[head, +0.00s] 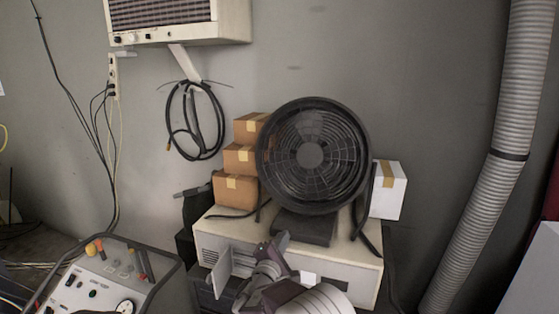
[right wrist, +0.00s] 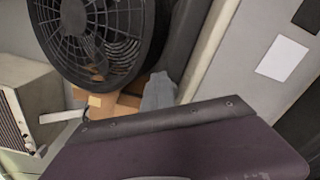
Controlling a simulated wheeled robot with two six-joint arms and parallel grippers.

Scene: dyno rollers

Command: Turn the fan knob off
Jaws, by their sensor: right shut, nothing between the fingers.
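A round black fan (head: 312,155) with a wire grille stands on a dark foot on top of a beige cabinet (head: 365,262) in the head view. It also shows at the upper left of the right wrist view (right wrist: 95,38). I cannot make out a knob on the fan itself. A control panel (head: 80,284) with several small knobs and coloured handles is at the lower left; I cannot tell which knob belongs to the fan. My right gripper (head: 268,252) is shut and empty, below the fan and in front of the cabinet. My left gripper is not in view.
Brown boxes (head: 236,190) are stacked left of the fan, and a white box (head: 387,190) is on its right. A coiled cable (head: 196,122) hangs on the wall below an air conditioner (head: 180,22). A grey ribbed duct (head: 497,150) runs down the right side.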

